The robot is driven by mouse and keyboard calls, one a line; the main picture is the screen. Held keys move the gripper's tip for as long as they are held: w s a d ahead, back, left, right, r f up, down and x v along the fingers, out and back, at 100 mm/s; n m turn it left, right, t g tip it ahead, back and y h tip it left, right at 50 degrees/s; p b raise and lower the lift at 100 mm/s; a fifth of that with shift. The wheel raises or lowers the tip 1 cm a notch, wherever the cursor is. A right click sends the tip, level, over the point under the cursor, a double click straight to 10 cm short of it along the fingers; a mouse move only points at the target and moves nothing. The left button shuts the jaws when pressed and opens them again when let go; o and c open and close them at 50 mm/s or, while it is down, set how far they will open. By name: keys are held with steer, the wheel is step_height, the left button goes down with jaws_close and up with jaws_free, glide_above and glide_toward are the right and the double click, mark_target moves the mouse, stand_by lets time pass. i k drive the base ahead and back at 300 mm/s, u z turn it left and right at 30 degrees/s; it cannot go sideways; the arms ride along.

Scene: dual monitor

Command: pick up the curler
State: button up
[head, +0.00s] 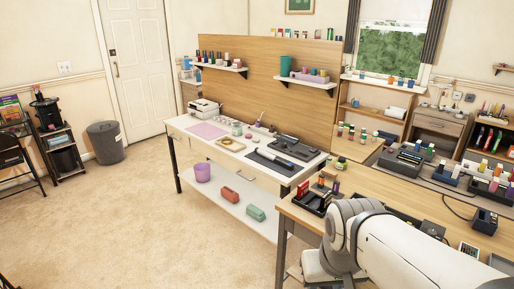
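A long, slim object with a pale barrel, which may be the curler (284,162), lies on a dark mat (262,163) on the white table (215,152). It is too small in the head view to be sure what it is. A dark tray (296,145) lies just behind it. My white arm fills the lower right of the view, well to the right of and nearer than this object. My gripper is not in view, so I cannot see whether it holds anything.
The carpet (130,220) at left is clear.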

mark_target(278, 161)
steer(key=u, duration=1.15)
steer(key=i, duration=4.65)
steer(key=z, duration=1.4)
